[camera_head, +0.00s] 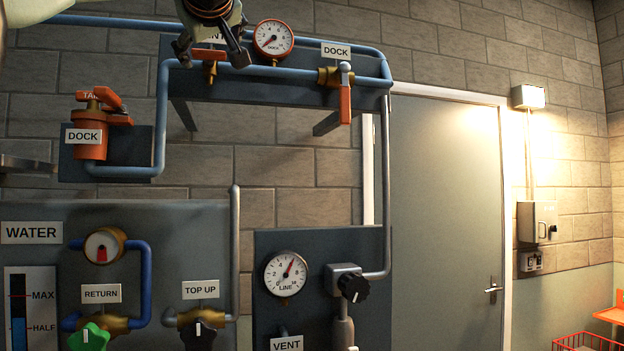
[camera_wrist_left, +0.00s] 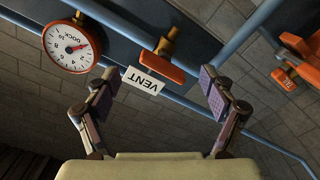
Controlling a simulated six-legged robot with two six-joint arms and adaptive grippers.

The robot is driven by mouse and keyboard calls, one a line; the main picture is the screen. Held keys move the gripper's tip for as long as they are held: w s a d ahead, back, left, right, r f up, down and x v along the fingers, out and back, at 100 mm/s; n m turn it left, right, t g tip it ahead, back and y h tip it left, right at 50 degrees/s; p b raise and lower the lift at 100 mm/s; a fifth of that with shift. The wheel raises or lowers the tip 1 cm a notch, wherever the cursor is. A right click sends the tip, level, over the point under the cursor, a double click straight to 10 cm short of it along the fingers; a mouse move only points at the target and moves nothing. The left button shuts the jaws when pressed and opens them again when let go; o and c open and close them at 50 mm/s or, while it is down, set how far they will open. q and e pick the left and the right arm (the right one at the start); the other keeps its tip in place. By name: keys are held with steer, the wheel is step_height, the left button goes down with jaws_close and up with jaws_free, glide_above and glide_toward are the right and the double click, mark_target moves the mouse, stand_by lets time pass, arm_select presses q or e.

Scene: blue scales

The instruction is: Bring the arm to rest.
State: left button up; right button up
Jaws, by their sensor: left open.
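My left gripper (camera_head: 212,50) comes in at the top of the head view, in front of the upper pipe panel. In the left wrist view its two fingers (camera_wrist_left: 158,100) are spread apart with nothing between them. Beyond the fingers is the orange VENT handle (camera_wrist_left: 162,66) on its brass valve, with the white VENT label (camera_wrist_left: 143,81) below it. The gripper looks apart from the handle. In the head view the VENT handle (camera_head: 209,56) is partly hidden behind my gripper. My right gripper is not in view.
The round DOCK gauge (camera_head: 273,39) and the orange-handled DOCK valve (camera_head: 345,95) sit right of the gripper. An orange DOCK tank valve (camera_head: 90,135) is at left. Below are the WATER panel (camera_head: 150,240) and LINE gauge (camera_head: 286,274). A grey door (camera_head: 445,220) stands right.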

arm_select(q)
steer(key=shift+p+x, duration=0.35)
steer(key=shift+x, duration=0.4)
steer(key=shift+w+a+r+m, duration=0.2)
steer(key=shift+a+m, duration=0.1)
steer(key=shift+m, duration=0.2)
steer(key=shift+s+a+f+m+p, duration=0.15)
steer(key=shift+m+p, duration=0.25)
steer(key=shift+m, duration=0.5)
steer(key=shift+s+m, duration=0.15)
steer(key=shift+m, duration=0.15)
steer(key=shift+d+m, duration=0.3)
steer(key=shift+m, duration=0.2)
steer(key=shift+a, duration=0.3)
steer(key=shift+f, duration=0.1)
